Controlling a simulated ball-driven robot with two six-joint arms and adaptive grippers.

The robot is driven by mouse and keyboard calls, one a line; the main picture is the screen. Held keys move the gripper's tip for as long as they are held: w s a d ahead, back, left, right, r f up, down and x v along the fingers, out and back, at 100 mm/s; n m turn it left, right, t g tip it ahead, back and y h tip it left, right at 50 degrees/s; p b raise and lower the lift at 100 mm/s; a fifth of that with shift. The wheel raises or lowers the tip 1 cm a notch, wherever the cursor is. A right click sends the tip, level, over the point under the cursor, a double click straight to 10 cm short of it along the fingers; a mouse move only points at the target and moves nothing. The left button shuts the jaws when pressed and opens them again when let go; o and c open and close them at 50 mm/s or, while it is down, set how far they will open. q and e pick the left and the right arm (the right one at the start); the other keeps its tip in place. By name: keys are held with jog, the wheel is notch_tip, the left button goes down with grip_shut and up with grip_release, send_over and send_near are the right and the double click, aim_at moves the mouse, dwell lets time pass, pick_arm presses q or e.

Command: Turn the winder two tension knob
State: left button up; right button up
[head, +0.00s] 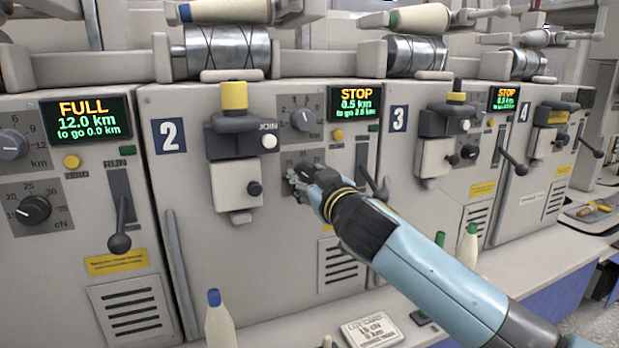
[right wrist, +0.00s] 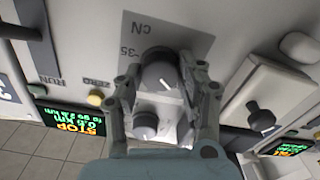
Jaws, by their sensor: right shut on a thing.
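Winder two carries a blue 2 plate (head: 168,136) and a screen (head: 355,104) reading STOP, 0.5 km. My right gripper (head: 300,180) is at this lower dial and mostly hides the knob in the head view. In the right wrist view my right gripper (right wrist: 162,80) has its fingers on both sides of the knob, shut on it. Winder two's length knob (head: 303,120) sits above. My left gripper is not in view.
Close to the right of the dial is the RUN lever (head: 375,185). To its left is the splicer box (head: 235,180) with a black knob. A bobbin with a blue tip (head: 219,320) and a card (head: 371,331) are on the ledge below.

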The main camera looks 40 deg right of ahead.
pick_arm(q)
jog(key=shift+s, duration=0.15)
pick_arm(e)
jog(key=n+p, duration=0.2)
jog(key=n, duration=0.4)
jog(key=shift+p, duration=0.3)
jog(key=shift+n, duration=0.8)
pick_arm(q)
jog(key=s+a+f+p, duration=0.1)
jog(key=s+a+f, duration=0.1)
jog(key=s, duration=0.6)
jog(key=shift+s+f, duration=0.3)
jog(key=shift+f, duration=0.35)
pick_arm(e)
jog(key=shift+a+n, duration=0.1)
jog(key=shift+n, duration=0.8)
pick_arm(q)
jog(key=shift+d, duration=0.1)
pick_arm(e)
jog(key=shift+f, duration=0.1)
jog(key=o, duration=1.2)
jog(key=shift+c, duration=0.2)
